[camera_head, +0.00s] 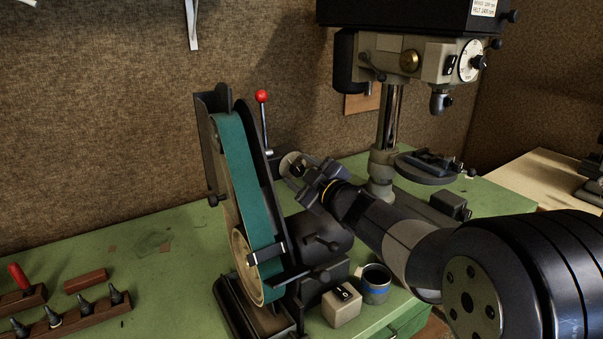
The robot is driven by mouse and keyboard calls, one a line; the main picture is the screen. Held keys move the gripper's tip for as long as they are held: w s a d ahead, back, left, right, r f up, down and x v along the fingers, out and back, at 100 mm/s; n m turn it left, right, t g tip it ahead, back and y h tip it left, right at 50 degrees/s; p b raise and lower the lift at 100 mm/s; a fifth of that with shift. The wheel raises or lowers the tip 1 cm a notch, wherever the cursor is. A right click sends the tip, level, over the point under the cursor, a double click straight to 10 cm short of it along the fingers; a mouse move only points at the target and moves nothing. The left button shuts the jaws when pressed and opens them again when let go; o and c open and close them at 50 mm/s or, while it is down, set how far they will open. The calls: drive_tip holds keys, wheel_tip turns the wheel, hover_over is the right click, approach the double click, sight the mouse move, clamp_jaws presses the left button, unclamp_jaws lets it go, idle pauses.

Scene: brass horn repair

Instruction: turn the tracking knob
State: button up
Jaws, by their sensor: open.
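A belt sander with a teal belt (241,185) stands upright on the green bench. A round pale grey knob (291,162), which looks like the tracking knob, is on the right side of its upper part, below the lever with a red ball (261,96). My gripper (304,174) is open, with its fingers close to the right side of this knob. The fingers partly cover the knob, and I cannot tell whether they touch it or stand around it.
A drill press (386,110) stands behind my arm at the right. A small beige switch box (341,306) and a blue-banded cup (375,284) sit right of the sander's base. A wooden rack (80,315) with dark pointed pieces lies at the lower left. The bench's left middle is mostly clear.

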drive_tip(key=v, duration=1)
drive_tip(key=shift+s+d+b, duration=0.2)
drive_tip(key=shift+s+b, duration=0.15)
drive_tip(key=shift+b, duration=0.1)
drive_tip(key=p+x, duration=0.1)
drive_tip(key=x, duration=1)
drive_tip(key=shift+d, duration=0.1)
